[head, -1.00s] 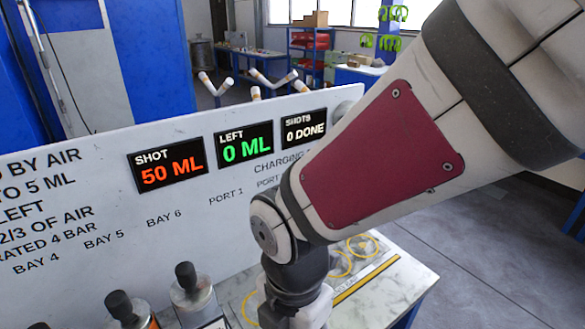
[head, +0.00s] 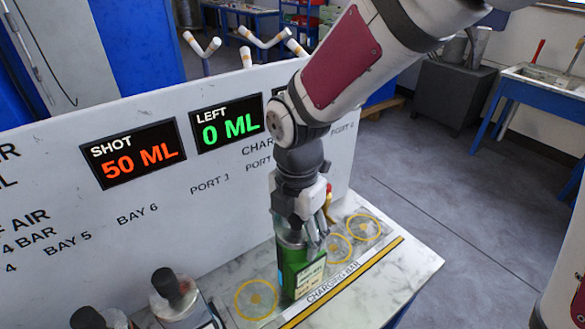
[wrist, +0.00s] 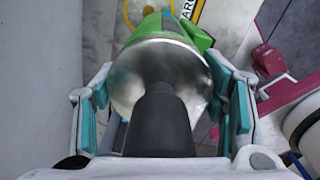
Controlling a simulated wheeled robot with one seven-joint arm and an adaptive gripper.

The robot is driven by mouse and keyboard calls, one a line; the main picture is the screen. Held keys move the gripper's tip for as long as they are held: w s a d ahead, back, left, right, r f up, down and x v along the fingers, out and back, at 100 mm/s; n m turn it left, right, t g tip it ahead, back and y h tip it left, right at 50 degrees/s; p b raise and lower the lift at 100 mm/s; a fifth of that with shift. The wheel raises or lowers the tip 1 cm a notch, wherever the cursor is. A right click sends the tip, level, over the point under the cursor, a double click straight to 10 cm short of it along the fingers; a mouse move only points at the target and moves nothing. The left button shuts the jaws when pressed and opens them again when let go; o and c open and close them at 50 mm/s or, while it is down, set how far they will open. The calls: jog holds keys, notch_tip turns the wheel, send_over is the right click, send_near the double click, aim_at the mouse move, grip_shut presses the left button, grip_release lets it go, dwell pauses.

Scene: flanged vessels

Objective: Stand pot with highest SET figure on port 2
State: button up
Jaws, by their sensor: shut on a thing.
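My gripper (head: 308,235) is shut around the upper part of a green pot (head: 292,268) with a pale label (head: 310,276). The wrist view shows the pot's silver domed top (wrist: 160,68) and black neck (wrist: 160,120) between my fingers. The pot is roughly upright over the port row, between a yellow ring at its left (head: 256,299) and another at its right (head: 338,248). I cannot tell whether its base touches the bench or which port is under it. The label's figures are too small to read. "PORT 1" (head: 210,186) shows on the board; the neighbouring label is partly hidden.
Pots with black tops (head: 172,290) stand at the lower left. The white board (head: 150,220) rises behind the row, with displays reading SHOT 50 ML (head: 133,153) and LEFT 0 ML (head: 228,124). A further yellow ring (head: 362,227) at the right is empty.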

jog(key=shift+w+d+f+p, duration=0.15)
jog(key=shift+w+f+p, duration=0.05)
jog(key=shift+w+f, duration=0.8)
jog(key=shift+w+d+f+p, duration=0.1)
jog(key=shift+w+f+p, duration=0.05)
jog(key=shift+w+f, duration=0.85)
jog(key=o, duration=2)
jog(key=shift+c, duration=0.2)
notch_tip(320, 180, up, 12)
jog(key=b, duration=0.1)
jog(key=s+d+r+m+t, duration=0.2)
jog(key=s+d+r+m, duration=0.2)
jog(key=m, duration=1)
jog(key=s+d+r+m+t, duration=0.3)
jog(key=s+d+r+m, duration=0.2)
jog(key=s+d+m, duration=0.6)
jog(key=shift+d+r+m+t, duration=0.3)
jog(key=shift+d+m, duration=0.3)
jog(key=shift+m, duration=0.8)
